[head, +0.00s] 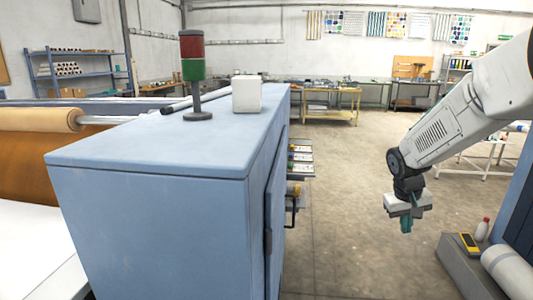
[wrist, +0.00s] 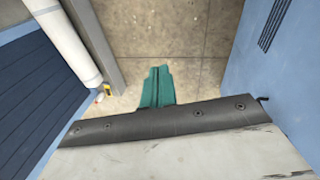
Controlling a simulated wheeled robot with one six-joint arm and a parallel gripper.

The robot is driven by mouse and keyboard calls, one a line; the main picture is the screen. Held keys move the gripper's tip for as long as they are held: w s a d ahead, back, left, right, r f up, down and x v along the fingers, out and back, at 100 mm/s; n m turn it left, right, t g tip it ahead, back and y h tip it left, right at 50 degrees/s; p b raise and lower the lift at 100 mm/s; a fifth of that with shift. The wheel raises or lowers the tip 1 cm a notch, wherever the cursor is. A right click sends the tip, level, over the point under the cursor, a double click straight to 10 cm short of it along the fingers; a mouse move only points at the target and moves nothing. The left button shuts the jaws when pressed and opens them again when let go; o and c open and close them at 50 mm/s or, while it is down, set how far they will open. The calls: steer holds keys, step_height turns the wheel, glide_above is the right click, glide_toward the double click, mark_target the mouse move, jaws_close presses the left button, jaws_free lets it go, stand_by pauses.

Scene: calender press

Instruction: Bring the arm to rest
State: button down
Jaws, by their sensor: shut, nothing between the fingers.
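My gripper (head: 406,225) hangs at the right of the head view, at the end of my white and grey arm, pointing down above the open floor. Its teal fingers are together with nothing between them. In the wrist view my gripper (wrist: 158,74) shows its teal fingers side by side over bare concrete. It is apart from everything around it.
A blue cabinet (head: 150,190) stands at the left, with a red and green signal light (head: 193,70) and a white box (head: 247,94) on top. At the right, a grey ledge (head: 455,262) holds a yellow device (head: 468,243), a bottle (head: 482,230) and a white roll (head: 510,272). The floor (head: 345,220) between is clear.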

steer(key=s+a+r+y, duration=0.1)
steer(key=s+a+r, duration=0.3)
steer(key=s, duration=0.7)
steer(key=s+a+r+y, duration=0.1)
steer(key=s+a+r, duration=0.2)
steer(key=s, duration=0.8)
steer(key=s+a+r, duration=0.4)
steer(key=s, duration=0.7)
steer(key=shift+s+a+r+y, duration=0.25)
steer(key=shift+a+r+y, duration=0.1)
steer(key=shift+a+y, duration=0.05)
